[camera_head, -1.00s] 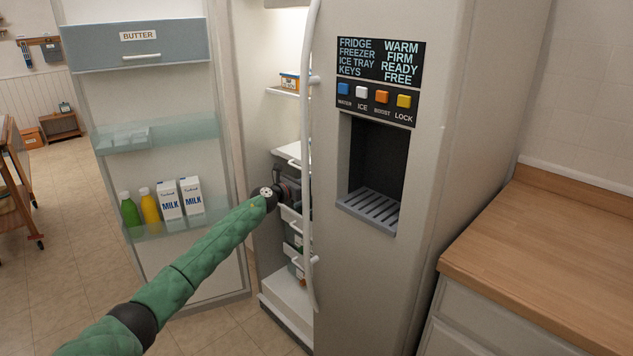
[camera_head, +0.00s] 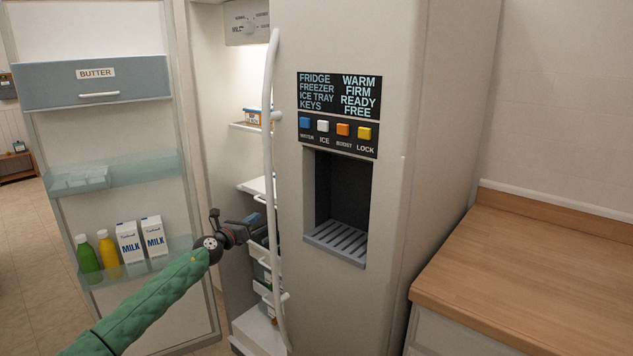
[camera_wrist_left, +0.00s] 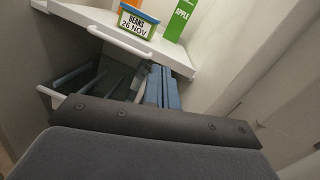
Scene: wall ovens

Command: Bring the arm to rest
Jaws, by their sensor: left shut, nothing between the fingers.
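My left arm, in a green sleeve, comes in from the lower left of the head view. Its dark left gripper (camera_head: 256,220) is at the opening of the fridge, left of the white vertical door handle (camera_head: 269,150). In the left wrist view the blue-grey fingers (camera_wrist_left: 163,88) are together and hold nothing. They point toward the fridge inside, below a white shelf (camera_wrist_left: 90,14). My right gripper is in neither view.
The open left door (camera_head: 120,225) carries milk cartons (camera_head: 140,240), bottles and a butter box (camera_head: 95,84). White drawers (camera_head: 262,255) are close to the gripper. A dispenser (camera_head: 340,205) is in the right door. A wooden counter (camera_head: 540,265) stands at the right.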

